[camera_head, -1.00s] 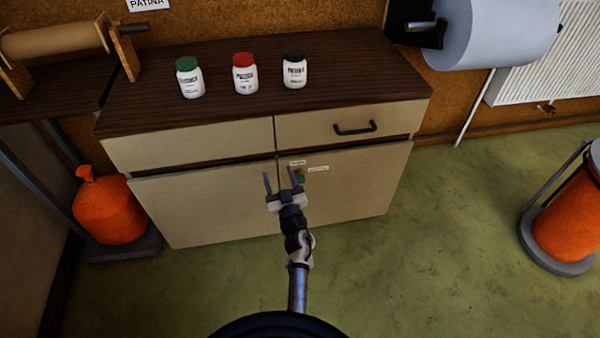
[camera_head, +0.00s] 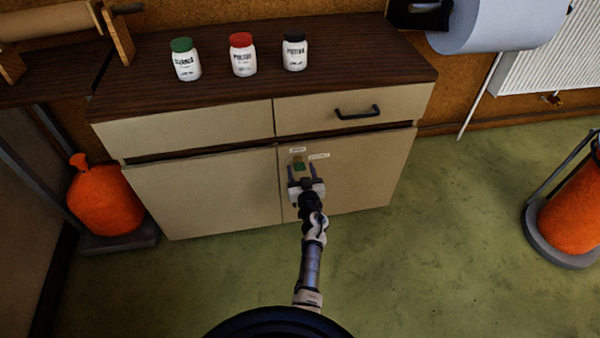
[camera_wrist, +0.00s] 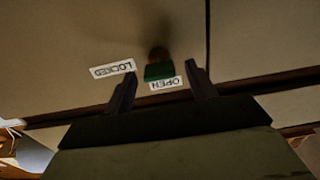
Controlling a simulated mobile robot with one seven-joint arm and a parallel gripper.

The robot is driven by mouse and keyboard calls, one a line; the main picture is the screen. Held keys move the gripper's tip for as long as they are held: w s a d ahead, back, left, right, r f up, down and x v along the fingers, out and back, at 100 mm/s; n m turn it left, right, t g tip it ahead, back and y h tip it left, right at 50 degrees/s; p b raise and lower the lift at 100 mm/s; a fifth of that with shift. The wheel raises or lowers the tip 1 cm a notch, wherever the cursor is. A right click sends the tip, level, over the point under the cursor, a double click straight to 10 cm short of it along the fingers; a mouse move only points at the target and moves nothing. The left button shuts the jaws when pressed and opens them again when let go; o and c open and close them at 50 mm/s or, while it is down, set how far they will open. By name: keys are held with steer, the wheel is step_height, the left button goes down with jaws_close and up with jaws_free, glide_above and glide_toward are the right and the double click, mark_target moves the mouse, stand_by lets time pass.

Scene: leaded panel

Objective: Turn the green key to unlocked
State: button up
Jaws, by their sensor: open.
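The green key (camera_head: 299,167) sits on the right cabinet door, near its upper left corner. In the wrist view the key (camera_wrist: 158,71) shows a green bow below a brownish round part. The LOCKED label (camera_wrist: 112,69) and OPEN label (camera_wrist: 166,84) appear upside down there. In the head view, one small label (camera_head: 297,150) is above the key and another (camera_head: 319,156) to its right, too small to read. My gripper (camera_head: 301,173) is open and empty, its fingers pointing at the door. In the wrist view the key appears between my fingertips (camera_wrist: 161,72); I cannot see contact.
The cabinet has two doors, and a drawer with a black handle (camera_head: 358,112) above. White jars with green (camera_head: 186,60), red (camera_head: 243,56) and black (camera_head: 294,52) lids stand on top. The floor (camera_head: 430,250) between is clear.

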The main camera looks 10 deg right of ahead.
steer(key=shift+w+b, duration=0.3)
steer(key=shift+w, duration=0.75)
steer(key=c, duration=1)
